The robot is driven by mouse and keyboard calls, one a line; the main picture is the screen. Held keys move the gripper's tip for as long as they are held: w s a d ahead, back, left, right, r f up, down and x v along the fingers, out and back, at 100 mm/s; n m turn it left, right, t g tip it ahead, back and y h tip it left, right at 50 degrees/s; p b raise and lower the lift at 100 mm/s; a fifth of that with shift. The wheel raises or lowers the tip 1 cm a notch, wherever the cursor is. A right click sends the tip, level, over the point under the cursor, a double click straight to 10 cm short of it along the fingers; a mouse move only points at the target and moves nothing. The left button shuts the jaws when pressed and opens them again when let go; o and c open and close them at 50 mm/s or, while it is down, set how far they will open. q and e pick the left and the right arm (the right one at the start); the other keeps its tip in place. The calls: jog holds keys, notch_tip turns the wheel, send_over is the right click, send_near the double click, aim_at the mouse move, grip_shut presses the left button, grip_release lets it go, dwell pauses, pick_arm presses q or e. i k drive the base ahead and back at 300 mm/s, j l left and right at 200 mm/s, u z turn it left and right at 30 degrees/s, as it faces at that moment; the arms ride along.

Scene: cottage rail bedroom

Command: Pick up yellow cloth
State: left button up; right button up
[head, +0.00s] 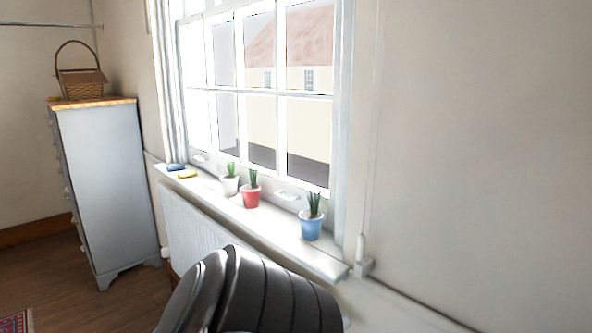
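A small, flat yellow cloth (187,174) lies on the white window sill (268,224), near its far left end. A similar flat blue item (176,167) lies just behind it, close to the sill's end. The yellow cloth is in plain view and nothing covers it. Neither of my grippers shows in the head view, so their state and their distance from the cloth cannot be seen.
A white pot (229,185), a red pot (251,196) and a blue pot (311,225) with plants stand along the sill, right of the cloth. A radiator (200,235) is below. A grey chest of drawers (110,190) with a wicker basket (83,90) stands left.

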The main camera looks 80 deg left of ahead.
aim_at(183, 175)
jog(key=u, duration=3.3)
jog(key=i+j+u, duration=0.3)
jog(key=i+u, duration=0.25)
jog(key=i, duration=0.25)
jog(key=i+j+u, duration=0.2)
jog(key=i, duration=1.15)
jog(key=i+j+z, duration=0.1)
jog(key=i+z, duration=0.3)
jog(key=i+j+z, duration=0.2)
jog(key=i+z, duration=0.2)
jog(key=i+j+z, duration=0.8)
jog(key=k+l, duration=0.1)
